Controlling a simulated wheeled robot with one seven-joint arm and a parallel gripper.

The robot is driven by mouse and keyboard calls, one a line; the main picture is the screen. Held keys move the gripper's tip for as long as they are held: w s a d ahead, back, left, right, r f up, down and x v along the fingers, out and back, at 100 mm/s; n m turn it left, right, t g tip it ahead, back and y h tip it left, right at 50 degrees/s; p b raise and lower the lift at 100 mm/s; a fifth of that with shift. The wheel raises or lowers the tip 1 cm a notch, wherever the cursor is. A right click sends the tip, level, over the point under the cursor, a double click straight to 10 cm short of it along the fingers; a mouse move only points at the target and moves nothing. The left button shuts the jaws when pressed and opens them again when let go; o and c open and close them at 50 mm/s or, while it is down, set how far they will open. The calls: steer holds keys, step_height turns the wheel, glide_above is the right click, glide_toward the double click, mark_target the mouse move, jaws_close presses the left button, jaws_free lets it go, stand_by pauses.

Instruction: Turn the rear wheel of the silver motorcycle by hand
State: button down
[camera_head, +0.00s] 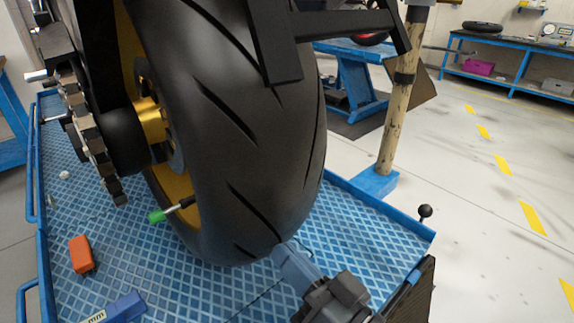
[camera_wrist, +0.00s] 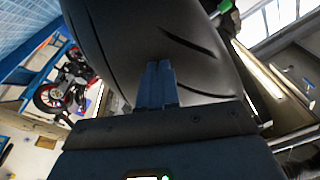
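The rear wheel's broad black tyre (camera_head: 255,130) fills the middle of the head view, upright over a blue lift platform (camera_head: 225,298). Its gold rim (camera_head: 150,115) shows on the left, with a green-tipped stem (camera_head: 157,216) sticking out. The tyre (camera_wrist: 195,50) also fills the upper middle of the wrist view. My gripper (camera_head: 285,256) is at the tyre's lower right edge in the head view. Its fingers (camera_wrist: 157,80) look pressed together, with nothing visible between them. The fingertips overlap the tread; I cannot tell whether they touch it. Little of the motorcycle's body shows.
A chain (camera_head: 80,115) hangs left of the wheel. A black bracket (camera_head: 275,45) overhangs the tyre. An orange block (camera_head: 82,255) and a blue block (camera_head: 118,310) lie on the platform. A worn post (camera_head: 400,95) stands to the right. The floor farther right is clear.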

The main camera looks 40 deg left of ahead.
mark_target(281, 186)
steer(key=shift+s+d+r+p, duration=0.1)
steer(key=shift+d+r+p, duration=0.15)
steer(key=shift+r, duration=0.45)
steer(key=shift+d+r+p, duration=0.2)
steer(key=shift+r+p, duration=0.15)
steer(key=shift+r, duration=0.35)
steer(key=shift+s+d+r+p, duration=0.1)
steer(key=shift+d+r+p, duration=0.15)
steer(key=shift+r, duration=0.45)
steer(key=shift+w+r+p, duration=0.1)
steer(key=shift+r+p, duration=1)
steer(key=shift+r, duration=0.95)
steer(key=shift+r, duration=0.15)
steer(key=shift+r+p, duration=1.1)
steer(key=shift+r, duration=0.9)
steer(key=shift+f, duration=0.1)
steer(key=shift+d+f+b, duration=0.2)
steer(key=shift+d+b, duration=0.15)
steer(key=shift+s+d+f+b, duration=0.15)
steer(key=shift+d+b, duration=0.4)
steer(key=shift+d, duration=0.8)
steer(key=shift+s+d+f+b, duration=0.1)
steer(key=shift+d+b, duration=0.45)
steer(key=shift+d, duration=0.75)
